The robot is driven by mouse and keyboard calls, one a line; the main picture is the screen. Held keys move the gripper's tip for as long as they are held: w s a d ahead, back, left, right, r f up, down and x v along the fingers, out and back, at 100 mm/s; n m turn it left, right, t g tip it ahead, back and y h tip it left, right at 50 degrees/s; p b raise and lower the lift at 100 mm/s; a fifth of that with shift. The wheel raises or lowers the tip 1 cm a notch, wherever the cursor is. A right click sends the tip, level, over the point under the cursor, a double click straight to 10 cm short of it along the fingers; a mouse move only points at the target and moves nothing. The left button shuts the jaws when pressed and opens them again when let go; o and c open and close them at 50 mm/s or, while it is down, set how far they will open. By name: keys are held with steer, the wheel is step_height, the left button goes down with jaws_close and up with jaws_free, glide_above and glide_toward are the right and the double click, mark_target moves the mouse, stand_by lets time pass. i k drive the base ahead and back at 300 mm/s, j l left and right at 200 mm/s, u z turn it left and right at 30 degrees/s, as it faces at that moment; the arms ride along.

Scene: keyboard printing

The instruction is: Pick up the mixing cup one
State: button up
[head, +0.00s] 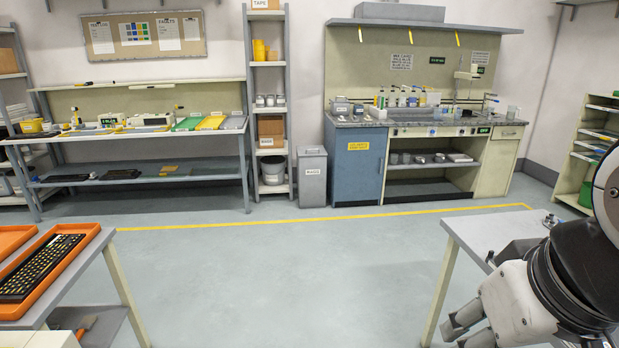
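No mixing cup can be singled out for sure at this distance. Small cup-like containers (405,158) stand on the open shelf under the lab counter (450,124) at the back right. A clear cup-like vessel (513,113) stands at the counter's right end. My gripper (458,334) is at the lower right, in front of the near right table and far from the counter. Its two fingertips show apart, with nothing seen between them; the lower finger is partly cut off by the frame edge.
An orange tray (95,238) with a black keyboard (42,266) lies on the near left table. A near right table (480,236) stands beside my arm. A grey bin (312,176) stands left of the blue cabinet (357,178). The middle floor (290,270) is clear.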

mark_target(458, 112)
steer(key=i+j, duration=0.2)
steer(key=i, duration=0.4)
steer(key=i+j+u, duration=0.1)
steer(key=i, duration=0.5)
steer(key=i+j, duration=0.2)
steer(key=i, duration=0.4)
steer(key=i+j, duration=0.1)
steer(key=i, duration=0.8)
steer(key=i+j, duration=0.15)
steer(key=i, duration=0.75)
steer(key=i+l+z, duration=0.3)
steer(key=i+z, duration=0.15)
steer(key=i, duration=0.25)
steer(key=i+z, duration=0.45)
steer(key=i, duration=0.25)
steer(key=i+j+z, duration=0.15)
steer(key=i+z, duration=0.3)
steer(key=i, duration=0.25)
steer(key=i+l+z, duration=0.2)
steer(key=i, duration=0.55)
steer(key=i+j+z, duration=0.2)
steer(key=i, duration=0.55)
steer(key=i+j+z, duration=0.2)
steer(key=i, duration=0.55)
steer(key=i+j+u, duration=0.1)
steer(key=i, duration=0.4)
steer(key=i+j+u, duration=0.1)
steer(key=i+j, duration=0.2)
steer(key=i, duration=0.25)
